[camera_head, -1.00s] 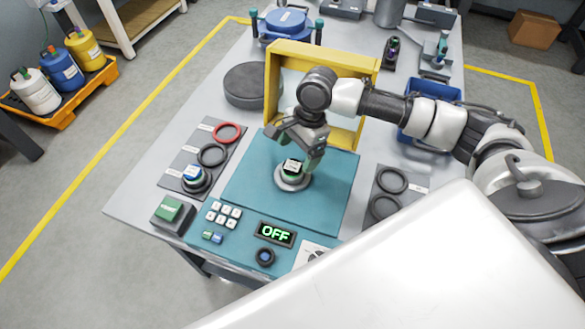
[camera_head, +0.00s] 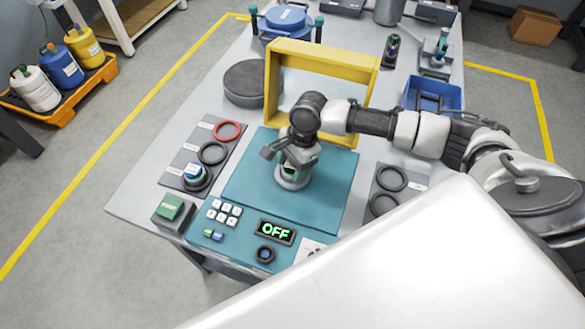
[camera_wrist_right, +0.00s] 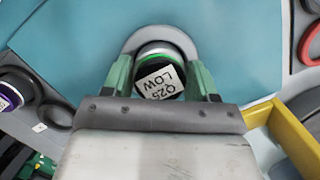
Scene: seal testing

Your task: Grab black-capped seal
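The black-capped seal (camera_wrist_right: 160,72) shows in the right wrist view, with a white label reading "Q25 LOW" on top and a green band below the cap. It stands upright in a round grey holder (camera_wrist_right: 160,34) on the teal mat. My right gripper (camera_wrist_right: 162,72) is low over it, with one green finger on each side. The fingers look open around the seal, with slim gaps. In the head view my right gripper (camera_head: 298,160) hides most of the seal, and the grey holder (camera_head: 291,182) shows beneath. My left gripper is not in view.
A yellow frame (camera_head: 290,50) stands just behind the gripper. A second capped seal (camera_head: 195,176) sits at left near a red ring (camera_head: 227,131) and a black ring (camera_head: 212,154). Buttons (camera_head: 223,213) and an "OFF" display (camera_head: 275,232) lie in front.

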